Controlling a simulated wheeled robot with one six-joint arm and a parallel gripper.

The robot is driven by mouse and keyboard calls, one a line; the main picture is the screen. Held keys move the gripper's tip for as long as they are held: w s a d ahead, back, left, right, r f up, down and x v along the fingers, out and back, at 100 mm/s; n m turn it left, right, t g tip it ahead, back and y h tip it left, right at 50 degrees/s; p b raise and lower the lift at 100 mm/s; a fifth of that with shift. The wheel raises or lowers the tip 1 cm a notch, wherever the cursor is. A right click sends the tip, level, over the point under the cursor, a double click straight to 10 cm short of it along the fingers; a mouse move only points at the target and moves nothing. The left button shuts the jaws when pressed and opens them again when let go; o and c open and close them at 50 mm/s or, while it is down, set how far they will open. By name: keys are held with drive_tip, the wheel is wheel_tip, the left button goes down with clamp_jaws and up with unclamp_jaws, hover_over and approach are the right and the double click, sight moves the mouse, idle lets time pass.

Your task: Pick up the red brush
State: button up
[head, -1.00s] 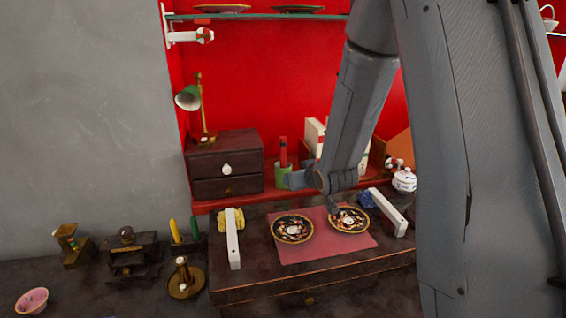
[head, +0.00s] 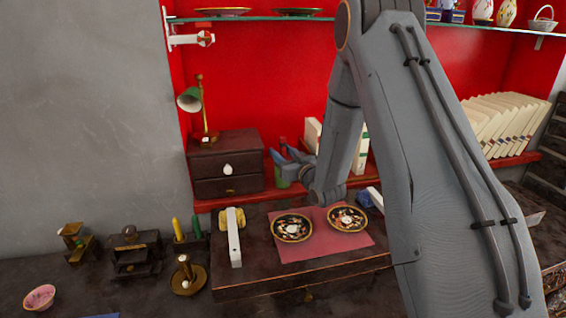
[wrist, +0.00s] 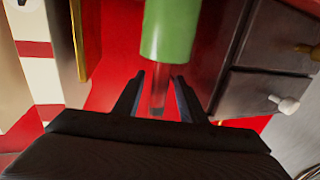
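The red brush (head: 283,144) stands in a green cup (head: 282,181) on the red shelf, partly hidden behind my gripper (head: 285,160). In the wrist view the green cup (wrist: 170,30) is at the top, and a blurred reddish shaft (wrist: 158,92), apparently the brush, extends from it toward my gripper. My gripper (wrist: 158,82) is open, with one finger on each side of the shaft and a visible gap on both sides. I cannot tell the exact depth between the fingers and the brush.
A dark drawer box (head: 226,160) with a white knob stands close left of the cup. White books (head: 312,133) stand to its right. Two patterned plates (head: 292,226) lie on a pink mat (head: 330,245) in front. A glass shelf (head: 250,17) runs above.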

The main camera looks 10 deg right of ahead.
drive_tip(key=shift+p+x, duration=0.45)
drive_tip(key=shift+x, duration=1.3)
clamp_jaws()
